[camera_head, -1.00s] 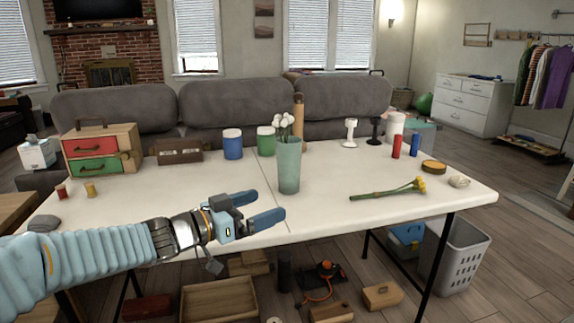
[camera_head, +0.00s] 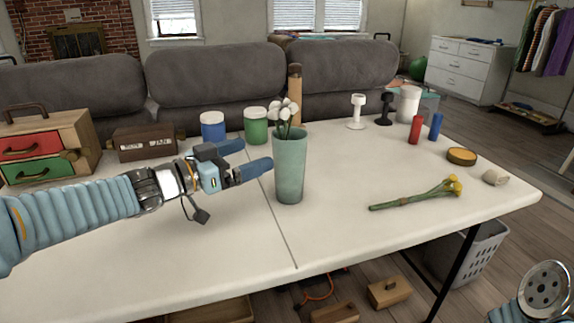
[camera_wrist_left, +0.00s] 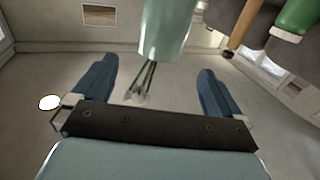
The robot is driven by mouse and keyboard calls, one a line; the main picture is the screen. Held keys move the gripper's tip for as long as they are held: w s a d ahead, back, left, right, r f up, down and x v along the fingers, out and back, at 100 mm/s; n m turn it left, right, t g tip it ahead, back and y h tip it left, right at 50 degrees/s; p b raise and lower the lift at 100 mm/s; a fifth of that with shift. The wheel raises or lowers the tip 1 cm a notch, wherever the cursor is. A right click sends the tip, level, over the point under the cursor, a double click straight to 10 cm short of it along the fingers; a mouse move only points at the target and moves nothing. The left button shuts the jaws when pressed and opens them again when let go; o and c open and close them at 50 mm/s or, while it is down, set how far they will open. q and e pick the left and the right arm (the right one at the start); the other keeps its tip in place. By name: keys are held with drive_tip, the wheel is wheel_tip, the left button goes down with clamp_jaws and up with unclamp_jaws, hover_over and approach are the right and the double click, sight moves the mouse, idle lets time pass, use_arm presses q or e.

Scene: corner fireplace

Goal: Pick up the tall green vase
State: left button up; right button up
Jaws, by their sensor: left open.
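The tall green vase (camera_head: 289,170) stands upright on the white table (camera_head: 235,250), with white flowers (camera_head: 285,112) in its mouth. My left gripper (camera_head: 252,157) is open and empty, just left of the vase, its fingers pointing at it at about the height of its upper half. In the left wrist view the vase (camera_wrist_left: 165,28) appears upside down at the top centre, ahead of and between the spread fingers (camera_wrist_left: 156,72). Its base is cut off there. My right gripper is out of view.
Yellow flowers (camera_head: 420,195) lie right of the vase. A green-bodied jar (camera_head: 256,127), a blue-bodied jar (camera_head: 213,127) and a tan cylinder (camera_head: 295,88) stand behind. A wooden box (camera_head: 145,143) and a drawer chest (camera_head: 45,148) are left. The front of the table is clear.

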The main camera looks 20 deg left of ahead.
sight(277, 145)
use_arm(q)
drive_tip(key=x, duration=0.6)
drive_tip(key=shift+f+x, duration=0.15)
drive_tip(key=shift+x, duration=1.25)
drive_tip(key=shift+f+x, duration=0.15)
drive_tip(key=shift+x, duration=1.25)
drive_tip(key=shift+a, duration=0.15)
drive_tip(key=c, duration=1.3)
drive_tip(key=shift+r, duration=0.1)
drive_tip(key=shift+c, duration=0.2)
